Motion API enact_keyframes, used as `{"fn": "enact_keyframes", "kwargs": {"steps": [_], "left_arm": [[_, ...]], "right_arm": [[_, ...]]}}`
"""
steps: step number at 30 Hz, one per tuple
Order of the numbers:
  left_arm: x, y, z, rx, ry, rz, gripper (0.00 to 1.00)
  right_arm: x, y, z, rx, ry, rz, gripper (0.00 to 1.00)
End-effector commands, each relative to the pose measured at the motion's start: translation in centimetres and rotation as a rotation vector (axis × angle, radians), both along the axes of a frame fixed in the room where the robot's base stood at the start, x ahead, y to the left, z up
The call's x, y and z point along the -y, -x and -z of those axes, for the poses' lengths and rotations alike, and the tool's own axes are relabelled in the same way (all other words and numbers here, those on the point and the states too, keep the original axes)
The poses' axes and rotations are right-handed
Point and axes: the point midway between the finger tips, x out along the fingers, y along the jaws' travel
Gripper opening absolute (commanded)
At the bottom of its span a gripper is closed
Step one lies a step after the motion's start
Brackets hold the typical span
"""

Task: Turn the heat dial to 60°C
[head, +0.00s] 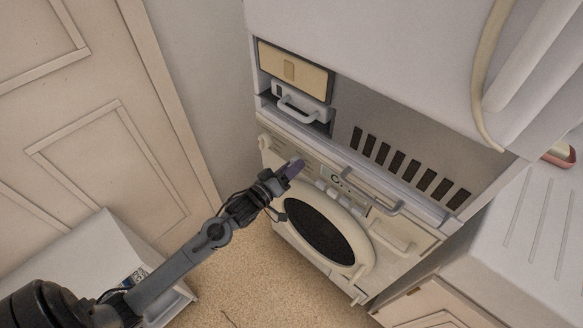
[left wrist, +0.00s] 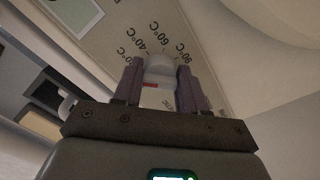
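The heat dial (left wrist: 160,63) is a pale knob on the washing machine's cream panel, with printed marks of 0°C, 40°C, 60°C and 90°C fanned around it in the left wrist view. The 60°C mark (left wrist: 157,34) lies just beyond the dial. My left gripper (left wrist: 160,72) has its purple fingers on both sides of the dial, with almost no gap, and looks shut on it. A small red mark (left wrist: 150,86) shows between the fingers. In the head view my left gripper (head: 294,169) is at the panel and hides the dial. My right gripper is out of view.
The washing machine (head: 356,262) has a round dark door below the panel. A handle bar (head: 371,192) sticks out right of the gripper. A cabinet with a drawer (head: 290,70) is above. A white box (head: 105,253) stands at lower left by the door (head: 95,120). Carpet lies between.

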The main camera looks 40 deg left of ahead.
Motion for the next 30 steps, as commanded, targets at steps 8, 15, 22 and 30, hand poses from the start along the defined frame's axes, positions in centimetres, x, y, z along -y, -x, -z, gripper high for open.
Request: {"fn": "enact_keyframes", "kwargs": {"steps": [8,15,22,30], "left_arm": [[0.1,0.0,0.1,-0.001,-0.001,0.001,0.09],[0.1,0.0,-0.1,-0.002,-0.049,0.002,0.09],[0.0,0.0,-0.3,0.001,-0.187,0.003,0.09],[0.0,0.0,-0.3,0.008,-0.433,0.002,0.09]], "right_arm": [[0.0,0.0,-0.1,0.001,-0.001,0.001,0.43],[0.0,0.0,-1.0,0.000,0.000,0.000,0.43],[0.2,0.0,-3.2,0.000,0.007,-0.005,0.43],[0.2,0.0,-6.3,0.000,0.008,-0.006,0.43]]}}
